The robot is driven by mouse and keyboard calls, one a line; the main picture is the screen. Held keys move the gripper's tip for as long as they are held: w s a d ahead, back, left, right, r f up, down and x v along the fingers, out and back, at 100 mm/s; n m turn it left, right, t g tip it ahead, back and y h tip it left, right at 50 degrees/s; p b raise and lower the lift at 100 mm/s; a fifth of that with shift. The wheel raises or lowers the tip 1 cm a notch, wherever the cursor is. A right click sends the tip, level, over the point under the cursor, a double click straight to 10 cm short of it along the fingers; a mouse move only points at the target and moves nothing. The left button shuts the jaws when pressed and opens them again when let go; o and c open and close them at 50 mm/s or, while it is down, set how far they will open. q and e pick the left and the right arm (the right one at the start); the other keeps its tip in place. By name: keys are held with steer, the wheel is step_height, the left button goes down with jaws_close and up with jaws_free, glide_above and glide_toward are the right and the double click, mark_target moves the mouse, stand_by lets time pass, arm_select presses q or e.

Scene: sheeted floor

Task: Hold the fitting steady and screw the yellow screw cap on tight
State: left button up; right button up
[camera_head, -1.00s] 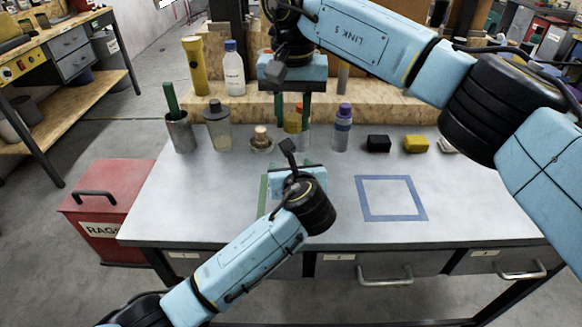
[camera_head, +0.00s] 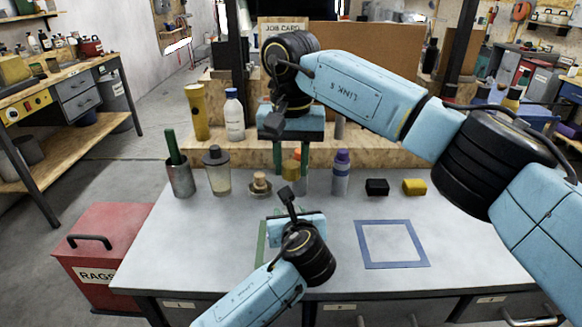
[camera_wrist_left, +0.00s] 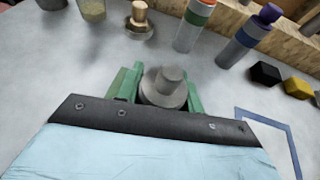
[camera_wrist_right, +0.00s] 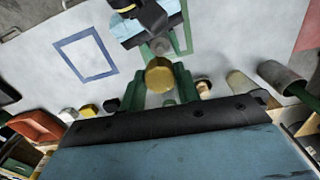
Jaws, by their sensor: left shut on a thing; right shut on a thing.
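The yellow screw cap (camera_wrist_right: 160,76) sits between the green fingers of my right gripper (camera_wrist_right: 160,92), which is shut on it. In the head view the cap (camera_head: 289,168) is held above the table, and my right gripper (camera_head: 291,172) points down. The grey fitting (camera_wrist_left: 165,86) is between the green fingers of my left gripper (camera_wrist_left: 160,93), which is shut on it. In the head view my left gripper (camera_head: 297,226) hides the fitting. The right wrist view shows the cap nearer the camera, with part of the fitting (camera_wrist_right: 161,46) beyond it; the two look apart.
A blue taped square (camera_head: 391,266) lies right of my left gripper, empty.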

steer(key=shift+c, duration=0.5)
steer(key=shift+f, duration=2.9)
steer(key=shift+f, duration=1.2)
